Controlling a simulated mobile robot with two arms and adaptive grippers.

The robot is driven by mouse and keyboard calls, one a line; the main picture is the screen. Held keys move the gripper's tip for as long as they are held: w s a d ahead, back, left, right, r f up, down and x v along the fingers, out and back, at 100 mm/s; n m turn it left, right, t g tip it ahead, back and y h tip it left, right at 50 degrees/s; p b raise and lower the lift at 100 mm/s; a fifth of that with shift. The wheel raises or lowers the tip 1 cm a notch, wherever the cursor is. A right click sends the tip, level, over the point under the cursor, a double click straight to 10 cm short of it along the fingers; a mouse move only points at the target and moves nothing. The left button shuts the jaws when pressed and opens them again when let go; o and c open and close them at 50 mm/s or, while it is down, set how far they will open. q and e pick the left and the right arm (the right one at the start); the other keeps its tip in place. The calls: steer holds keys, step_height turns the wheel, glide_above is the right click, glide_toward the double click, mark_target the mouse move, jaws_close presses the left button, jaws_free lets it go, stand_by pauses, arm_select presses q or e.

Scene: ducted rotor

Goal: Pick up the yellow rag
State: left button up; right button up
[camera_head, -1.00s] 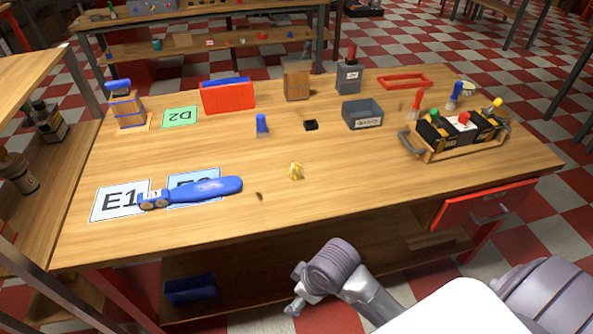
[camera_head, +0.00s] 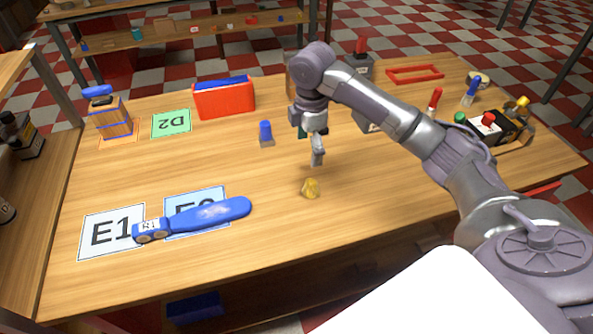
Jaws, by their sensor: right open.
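The yellow rag (camera_head: 311,188) is a small crumpled piece lying on the wooden table (camera_head: 270,245), right of the blue-handled tool. My right gripper (camera_head: 317,160) hangs just above and slightly beyond the rag, pointing down. It is open and empty, and apart from the rag. My left gripper is out of view.
A blue tool (camera_head: 205,216) lies across the E1 card (camera_head: 98,240) and a blue card. My right arm hides part of the right side.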

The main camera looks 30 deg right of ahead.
mark_target(311, 181)
steer(key=f, duration=0.1)
steer(key=s+f, duration=0.1)
steer(key=f, duration=0.1)
steer(key=shift+s+d+f, duration=0.1)
steer(key=shift+d+f, duration=0.05)
steer(key=shift+f, duration=0.05)
steer(key=f, duration=0.3)
steer(key=shift+w, duration=0.2)
steer(key=shift+f+p, duration=0.3)
steer(key=shift+f, duration=0.65)
steer(key=f, duration=0.3)
steer(key=shift+s+d+f, duration=0.1)
steer(key=shift+s+f, duration=0.1)
steer(key=shift+f, duration=0.1)
steer(key=shift+f+p, duration=0.3)
steer(key=c, duration=1.3)
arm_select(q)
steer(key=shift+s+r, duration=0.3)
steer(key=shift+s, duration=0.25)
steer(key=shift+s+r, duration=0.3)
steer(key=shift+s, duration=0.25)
